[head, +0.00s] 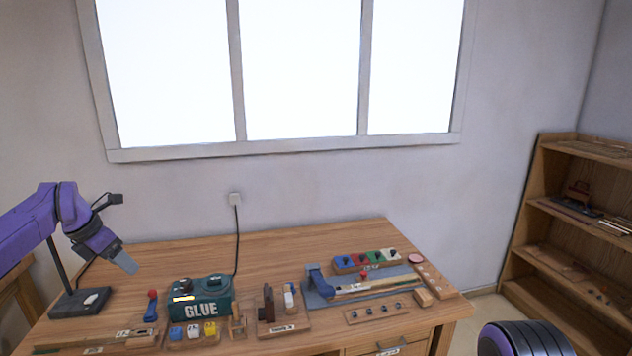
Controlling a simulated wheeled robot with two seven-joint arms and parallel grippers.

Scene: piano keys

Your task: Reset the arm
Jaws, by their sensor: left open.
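My left arm comes in from the left, and my left gripper (124,262) hangs over the left part of the wooden workbench (270,245). It points down and to the right. It is open and nothing shows between its fingers. My right gripper is not in view. A wooden piano-key piece (365,286) lies on a blue-grey mat (318,299) on the right side of the bench, well away from my left gripper.
A green glue station (205,310) stands at the front middle. A dark stand (80,303) is below my left arm. A rack of coloured blocks (366,261) sits at the right. A wooden shelf (560,225) stands far right. The bench's back middle is clear.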

